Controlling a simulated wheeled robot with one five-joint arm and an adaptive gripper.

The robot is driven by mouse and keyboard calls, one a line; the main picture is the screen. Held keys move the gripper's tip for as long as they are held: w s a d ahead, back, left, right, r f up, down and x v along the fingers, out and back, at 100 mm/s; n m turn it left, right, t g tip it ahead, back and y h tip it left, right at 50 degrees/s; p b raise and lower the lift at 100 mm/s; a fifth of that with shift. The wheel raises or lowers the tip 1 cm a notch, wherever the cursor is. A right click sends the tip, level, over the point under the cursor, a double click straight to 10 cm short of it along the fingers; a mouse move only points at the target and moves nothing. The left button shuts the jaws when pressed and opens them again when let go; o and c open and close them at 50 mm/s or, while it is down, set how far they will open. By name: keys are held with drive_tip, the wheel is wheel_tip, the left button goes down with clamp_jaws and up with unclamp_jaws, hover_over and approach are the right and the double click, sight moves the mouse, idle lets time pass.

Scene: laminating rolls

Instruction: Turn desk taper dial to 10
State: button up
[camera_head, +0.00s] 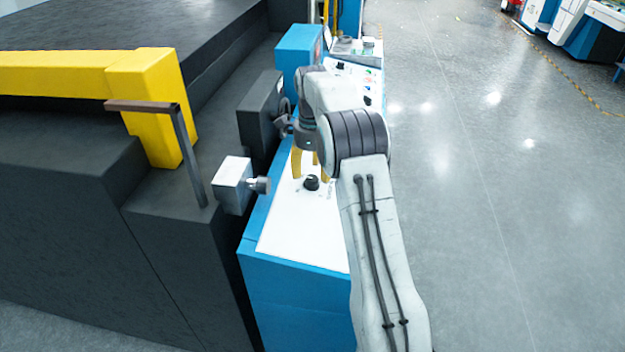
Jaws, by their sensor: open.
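A black dial (312,183) sits on the white top panel (290,225) of a blue desk (295,290). Small markings are printed around it, too small to read, so its setting cannot be told. My gripper (311,172) has yellow fingers and points down right at the dial. The fingers are apart, one to the left of the dial and one to the right. Whether they touch the dial cannot be told. My arm hides part of the panel behind and to the right.
A grey box with a round knob (235,185) stands left of the desk. A dark box (260,115) and a blue box (298,50) stand behind it. More controls (368,85) lie on the far panel. A yellow beam (60,73) is at left.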

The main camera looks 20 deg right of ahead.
sight(313, 178)
drive_tip(key=shift+f, duration=1.55)
drive_tip(key=shift+c, duration=0.2)
clamp_jaws()
drive_tip(key=shift+s+r+p, duration=0.1)
drive_tip(key=shift+p, duration=0.3)
